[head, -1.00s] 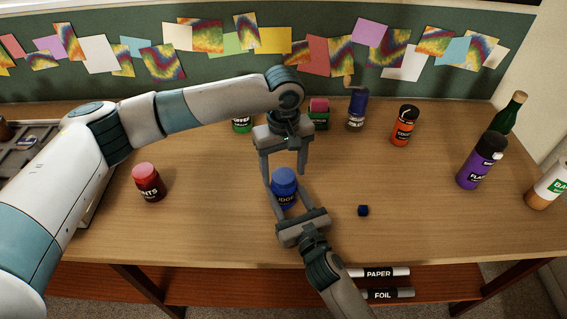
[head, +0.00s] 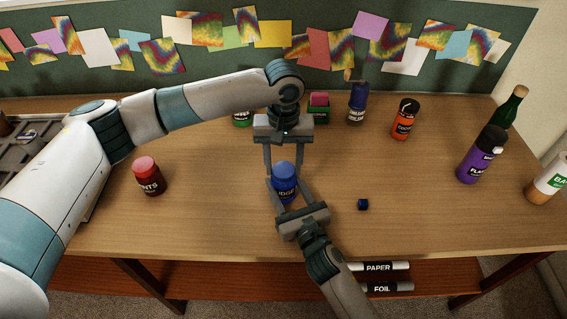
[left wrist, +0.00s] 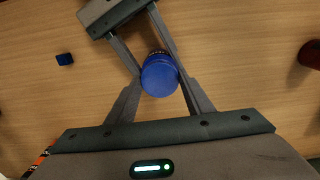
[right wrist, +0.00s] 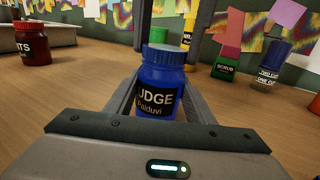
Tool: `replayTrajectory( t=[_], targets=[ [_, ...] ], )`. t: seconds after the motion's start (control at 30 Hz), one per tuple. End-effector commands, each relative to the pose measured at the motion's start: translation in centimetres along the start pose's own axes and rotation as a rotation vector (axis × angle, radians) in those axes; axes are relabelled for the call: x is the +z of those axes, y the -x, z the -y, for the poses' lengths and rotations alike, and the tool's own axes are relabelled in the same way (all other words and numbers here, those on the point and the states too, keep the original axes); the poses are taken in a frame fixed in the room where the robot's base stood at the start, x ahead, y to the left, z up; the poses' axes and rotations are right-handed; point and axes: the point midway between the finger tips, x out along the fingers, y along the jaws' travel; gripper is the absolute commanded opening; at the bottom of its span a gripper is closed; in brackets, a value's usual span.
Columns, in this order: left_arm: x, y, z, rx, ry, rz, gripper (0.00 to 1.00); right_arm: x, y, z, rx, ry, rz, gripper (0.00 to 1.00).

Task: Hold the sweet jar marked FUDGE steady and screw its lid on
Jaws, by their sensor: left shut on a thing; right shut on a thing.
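The blue FUDGE jar (right wrist: 157,92) stands upright on the table, its label facing the right wrist camera. Its blue lid (left wrist: 160,76) sits on top and looks level; I cannot tell how tightly it is threaded. My left gripper (head: 283,168) comes from above and is shut on the lid, one finger on each side. My right gripper (head: 287,196) reaches in from the front, low, and is shut around the jar's body. The jar also shows in the head view (head: 285,189), partly hidden by the fingers.
A red jar (head: 149,177) stands to the left. A small dark blue cube (head: 363,204) lies to the right. The table around the jar is clear.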

Motion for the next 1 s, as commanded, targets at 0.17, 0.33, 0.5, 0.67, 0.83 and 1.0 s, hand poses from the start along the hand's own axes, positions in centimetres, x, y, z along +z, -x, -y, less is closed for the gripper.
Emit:
replayTrajectory(
  t=[0.17, 0.33, 0.5, 0.67, 0.83, 1.0],
  targets=[
    [0.02, -0.02, -0.01, 0.0, -0.271, 0.001, 0.2, 0.0, 0.0, -0.01, 0.0, 0.0, 0.0, 0.0],
    [0.01, -0.04, 0.01, 0.0, -0.532, 0.001, 0.2, 0.0, 0.0, 0.0, 0.0, 0.0, 0.0, 0.0],
    [0.0, -0.05, -0.01, 0.0, -0.794, 0.0, 0.2, -0.01, 0.0, 0.01, 0.0, 0.0, 0.0, 0.0],
    [-0.01, -0.06, 0.0, 0.0, -1.042, 0.0, 0.2, 0.0, 0.0, 0.01, 0.0, 0.0, 0.0, 0.0],
    [-0.02, -0.07, 0.01, 0.0, -1.306, 0.0, 0.2, -0.01, 0.01, 0.01, 0.0, 0.0, 0.0, 0.0],
    [-0.03, -0.08, 0.02, 0.0, -1.57, 0.0, 0.2, -0.01, 0.01, 0.01, 0.0, 0.0, 0.0, 0.0]
  ],
)
